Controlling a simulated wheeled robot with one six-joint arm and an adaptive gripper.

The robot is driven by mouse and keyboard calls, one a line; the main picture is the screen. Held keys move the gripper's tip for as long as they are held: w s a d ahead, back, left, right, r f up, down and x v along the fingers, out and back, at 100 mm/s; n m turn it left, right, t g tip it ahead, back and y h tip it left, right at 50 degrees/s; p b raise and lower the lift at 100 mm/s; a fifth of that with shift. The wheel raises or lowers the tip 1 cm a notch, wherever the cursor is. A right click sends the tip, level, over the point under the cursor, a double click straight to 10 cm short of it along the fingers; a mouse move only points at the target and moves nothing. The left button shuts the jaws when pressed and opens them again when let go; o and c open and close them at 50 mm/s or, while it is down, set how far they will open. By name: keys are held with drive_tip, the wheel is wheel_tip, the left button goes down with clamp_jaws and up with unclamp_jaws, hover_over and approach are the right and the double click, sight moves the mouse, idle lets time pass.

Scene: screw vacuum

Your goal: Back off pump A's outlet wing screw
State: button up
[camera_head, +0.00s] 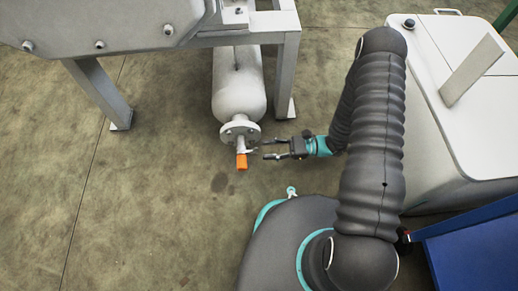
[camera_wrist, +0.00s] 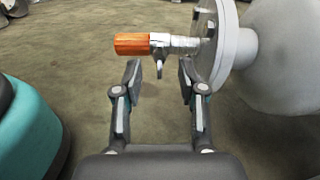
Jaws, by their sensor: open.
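Pump A seems to be the pale cylinder (camera_head: 238,95) with a round flange (camera_head: 240,132) at its near end, though no label shows. A short metal outlet pipe with an orange end (camera_head: 242,162) sticks out from the flange. In the wrist view the orange end (camera_wrist: 131,43) points left, and a small grey wing-like piece (camera_wrist: 159,67) hangs below the metal fitting; it looks like the wing screw. My gripper (camera_head: 264,150) is open, just right of the pipe. In the wrist view my gripper (camera_wrist: 158,76) has one fingertip on each side of the wing, apart from it.
A grey metal frame (camera_head: 92,92) stands over the cylinder. A white cabinet (camera_head: 460,110) is at the right, with a blue object (camera_head: 475,250) below it. The floor (camera_head: 150,200) left of the pipe is clear.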

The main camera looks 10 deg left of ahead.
drive_tip(key=v, duration=0.7)
drive_tip(key=shift+d, duration=0.25)
drive_tip(key=shift+r, duration=0.1)
